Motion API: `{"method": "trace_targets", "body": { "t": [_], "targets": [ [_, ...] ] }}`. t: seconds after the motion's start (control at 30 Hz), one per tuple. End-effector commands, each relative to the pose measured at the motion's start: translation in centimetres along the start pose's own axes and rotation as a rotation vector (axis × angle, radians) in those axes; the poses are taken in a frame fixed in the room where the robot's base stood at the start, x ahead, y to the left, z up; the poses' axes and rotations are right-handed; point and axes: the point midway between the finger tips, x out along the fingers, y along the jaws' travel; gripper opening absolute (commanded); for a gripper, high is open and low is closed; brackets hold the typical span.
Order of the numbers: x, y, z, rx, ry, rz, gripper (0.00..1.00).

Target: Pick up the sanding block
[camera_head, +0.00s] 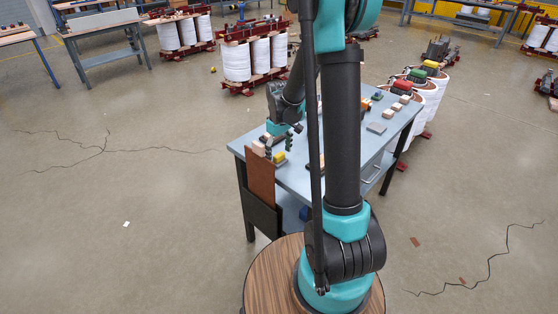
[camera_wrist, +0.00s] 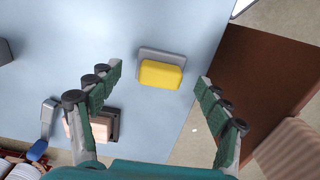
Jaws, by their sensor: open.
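The likely sanding block is a yellow block on a flat grey base (camera_wrist: 161,73), lying on the blue-grey table near its edge. It shows small in the head view (camera_head: 279,157). My gripper (camera_wrist: 159,77) is open, with its green-padded fingers spread to the left and right of the block in the wrist view. The block appears beyond the fingertips, and I see no contact. In the head view my gripper (camera_head: 279,144) hangs just above the block at the table's left end.
A brown board (camera_wrist: 250,75) stands at the table's edge, right of the block. A beige block with a dark base (camera_wrist: 114,124) sits partly behind the left finger. Several small blocks (camera_head: 397,90) lie along the table's far right.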

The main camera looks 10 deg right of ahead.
Motion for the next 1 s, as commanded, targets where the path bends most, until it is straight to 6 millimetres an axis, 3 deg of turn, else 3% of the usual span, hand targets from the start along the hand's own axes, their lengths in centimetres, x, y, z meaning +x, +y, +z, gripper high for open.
{"method": "trace_targets", "body": {
  "t": [0.13, 0.4, 0.83, 1.0],
  "targets": [
    [1.31, 0.00, 0.01, 0.000, 0.000, 0.000, 0.78],
    [1.50, -0.01, 0.03, 0.000, 0.000, 0.000, 0.78],
    [1.47, -0.01, 0.03, 0.000, 0.000, 0.000, 0.24],
    [1.46, -0.01, 0.03, 0.000, 0.000, 0.000, 0.21]
  ]
}}
